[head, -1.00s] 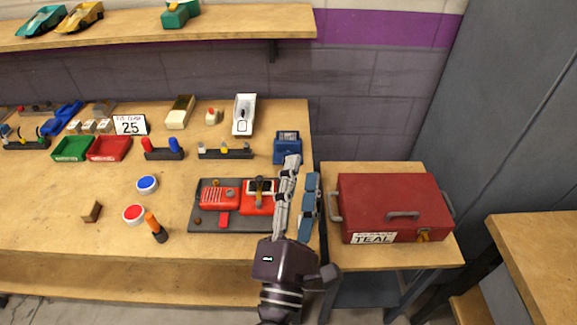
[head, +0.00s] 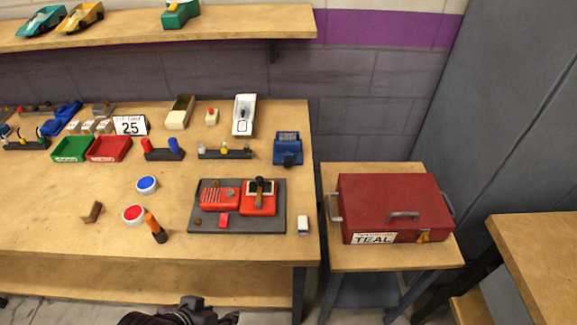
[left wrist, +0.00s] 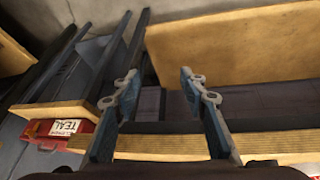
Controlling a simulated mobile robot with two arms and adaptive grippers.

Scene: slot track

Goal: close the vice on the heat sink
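A dark grey plate (head: 238,225) on the bench carries a red ribbed block (head: 219,196) at left. A red block with a black, orange-tipped handle (head: 259,190) stands at its right, close beside the first. These appear to be the vice; I cannot tell which part is the heat sink, or whether the jaws are closed. My left gripper (left wrist: 158,88) is open in the left wrist view, with nothing between its fingers. In the head view only a dark part of my left arm shows at the bottom edge, away from the plate. My right gripper is out of view.
An orange-handled tool (head: 155,228) is at left. A red case (head: 395,205) sits on the side table.

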